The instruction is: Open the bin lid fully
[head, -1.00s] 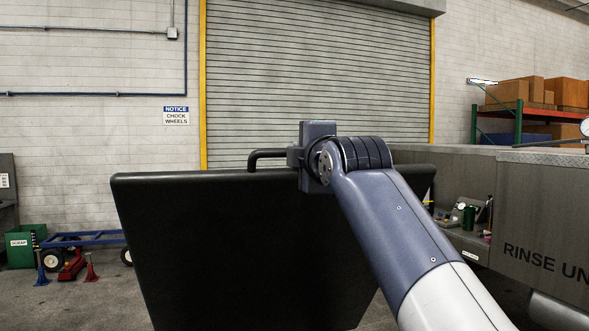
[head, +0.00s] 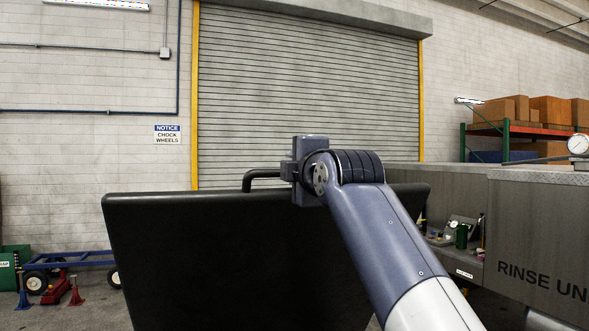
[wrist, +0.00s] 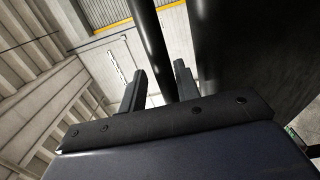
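The bin lid (head: 230,260) is a large black panel, raised and tilted up in front of me in the head view. It hides the bin behind or below it. A black bar handle (head: 262,174) stands on its top edge. My gripper is at the handle's right end in the head view, its fingers largely hidden there. In the wrist view my gripper (wrist: 160,85) has its two fingers apart, with the dark handle bar (wrist: 152,40) running between them. A light gap shows beside the bar, so the fingers do not look clamped. The dark lid (wrist: 260,50) fills the right.
A grey rinse unit (head: 540,235) stands close on the right, with a bench of small items beside it. A blue cart (head: 75,260) and red jack stands are at the lower left. A closed roller door (head: 310,90) is behind the lid.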

